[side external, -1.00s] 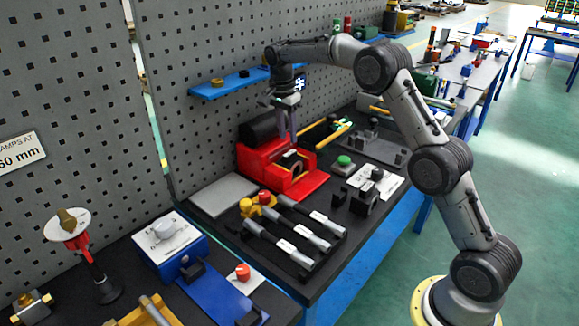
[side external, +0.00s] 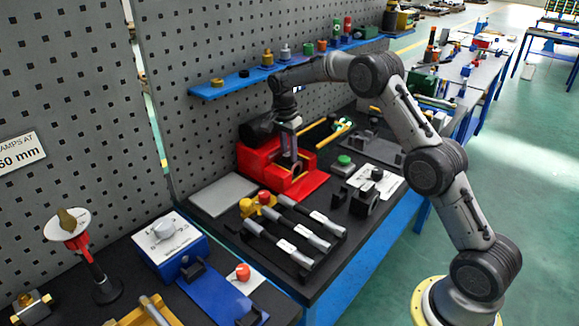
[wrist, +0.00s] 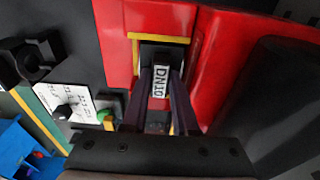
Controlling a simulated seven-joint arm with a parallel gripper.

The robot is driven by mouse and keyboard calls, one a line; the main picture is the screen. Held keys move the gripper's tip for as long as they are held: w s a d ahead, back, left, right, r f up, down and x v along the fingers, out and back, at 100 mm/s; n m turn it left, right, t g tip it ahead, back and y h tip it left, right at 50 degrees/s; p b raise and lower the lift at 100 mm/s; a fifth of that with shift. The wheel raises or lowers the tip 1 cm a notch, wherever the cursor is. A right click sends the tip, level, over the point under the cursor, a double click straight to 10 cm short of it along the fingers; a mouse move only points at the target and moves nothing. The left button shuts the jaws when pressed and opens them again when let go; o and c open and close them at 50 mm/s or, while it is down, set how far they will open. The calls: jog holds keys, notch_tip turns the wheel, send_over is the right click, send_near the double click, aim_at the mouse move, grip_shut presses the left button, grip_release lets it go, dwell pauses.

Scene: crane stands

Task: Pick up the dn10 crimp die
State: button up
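The dn10 crimp die (wrist: 161,81) is a dark block with a white DN10 label. In the wrist view it sits in the red crimping machine (wrist: 112,47), by a yellow frame edge. The machine also shows in the side view (side external: 309,184). My gripper (wrist: 161,88) is lowered over the die, its two dark fingers apart, one on each side of the label. I cannot see clearly whether they touch the die. In the side view my gripper (side external: 289,165) reaches down into the machine and hides the die.
A black cylinder (side external: 257,130) is behind the machine. A green button (side external: 344,160) and a white card (side external: 388,183) are to its right. Several grey-handled tools (side external: 297,232) lie in front. A blue shelf (side external: 235,82) runs along the pegboard above.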

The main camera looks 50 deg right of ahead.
grip_shut()
jog(key=shift+r, duration=0.1)
dwell(1.0)
jog(key=shift+r, duration=0.1)
